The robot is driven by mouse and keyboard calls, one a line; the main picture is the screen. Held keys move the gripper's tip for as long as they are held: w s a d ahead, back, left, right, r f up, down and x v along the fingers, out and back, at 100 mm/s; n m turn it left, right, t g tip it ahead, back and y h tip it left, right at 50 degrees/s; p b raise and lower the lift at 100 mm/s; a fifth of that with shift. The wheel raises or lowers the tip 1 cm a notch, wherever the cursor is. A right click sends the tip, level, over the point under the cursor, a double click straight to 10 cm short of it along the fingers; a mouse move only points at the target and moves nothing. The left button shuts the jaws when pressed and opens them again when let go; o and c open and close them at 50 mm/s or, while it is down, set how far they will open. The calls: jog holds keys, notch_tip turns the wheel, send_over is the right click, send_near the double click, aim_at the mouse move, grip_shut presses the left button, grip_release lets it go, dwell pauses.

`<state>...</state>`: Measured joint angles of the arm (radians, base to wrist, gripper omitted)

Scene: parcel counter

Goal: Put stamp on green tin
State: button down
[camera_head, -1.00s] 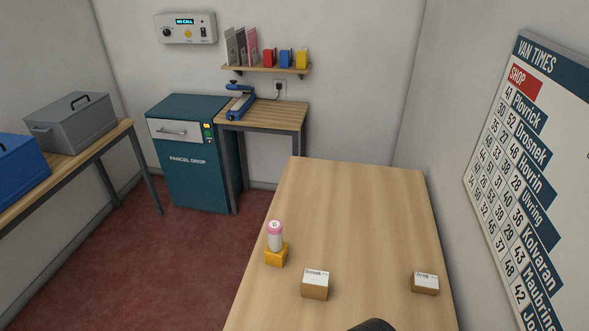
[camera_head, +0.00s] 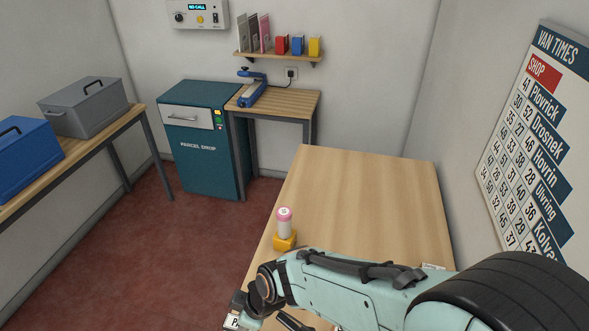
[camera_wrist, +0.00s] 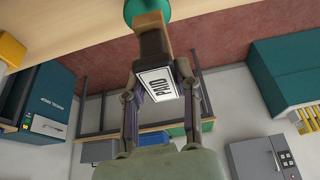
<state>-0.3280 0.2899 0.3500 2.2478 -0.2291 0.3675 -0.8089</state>
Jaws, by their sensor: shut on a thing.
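The stamp (camera_wrist: 158,84) is a block with a white face marked PAID, with a dark part and a wooden part beyond it in the wrist view. My gripper (camera_wrist: 160,68) is shut on it, a finger on each side. A green round thing (camera_wrist: 148,8), perhaps the green tin, is at the top edge of the wrist view, cut off by the frame and partly behind the wooden part. I cannot tell whether they touch. In the head view a white label corner with a P (camera_head: 232,322) shows by my arm; no green tin shows there.
A yellow holder (camera_head: 285,241) with a pink-topped white cylinder (camera_head: 285,222) stands at the left edge of the wooden counter (camera_head: 360,190). The counter's far part is clear. A white-topped parcel (camera_head: 433,266) is mostly hidden by my arm. A teal parcel drop (camera_head: 198,150) stands behind.

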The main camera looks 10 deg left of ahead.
jog(key=shift+w+a+f, duration=0.15)
jog(key=shift+a+f, duration=0.05)
jog(key=shift+f, duration=0.1)
jog(key=shift+w+a+f, duration=0.1)
jog(key=shift+f, duration=0.85)
jog(key=shift+w+a+f, duration=0.1)
jog(key=shift+f, duration=0.8)
jog(key=shift+f, duration=0.15)
jog(key=c, duration=0.8)
grip_release()
